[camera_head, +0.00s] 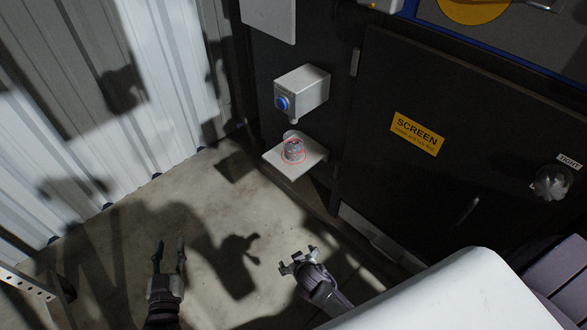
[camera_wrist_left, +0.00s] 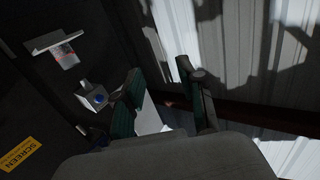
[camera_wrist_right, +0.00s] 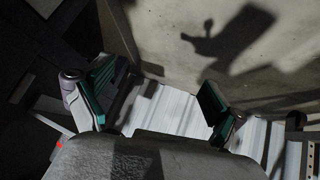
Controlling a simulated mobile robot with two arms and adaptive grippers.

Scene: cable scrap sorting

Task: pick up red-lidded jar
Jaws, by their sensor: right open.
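A small grey jar (camera_head: 293,147) stands on a pale shelf (camera_head: 284,170) on the dark cabinet front in the head view. A thin red ring shows around it; I cannot make out a separate red lid. In the left wrist view the jar (camera_wrist_left: 67,57) appears inverted, with red near the shelf (camera_wrist_left: 47,41). My left gripper (camera_head: 169,246) is open and empty, low and left of the jar, well apart from it. My right gripper (camera_head: 298,262) is open and empty, below the shelf in the picture. Its spread fingers show in the right wrist view (camera_wrist_right: 153,100).
A white box with a blue button (camera_head: 302,90) juts out just above the shelf. The dark cabinet door with a yellow SCREEN sign (camera_head: 417,134) and a knob (camera_head: 553,182) is at right. A corrugated white wall (camera_head: 150,60) is at left. The concrete floor between is clear.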

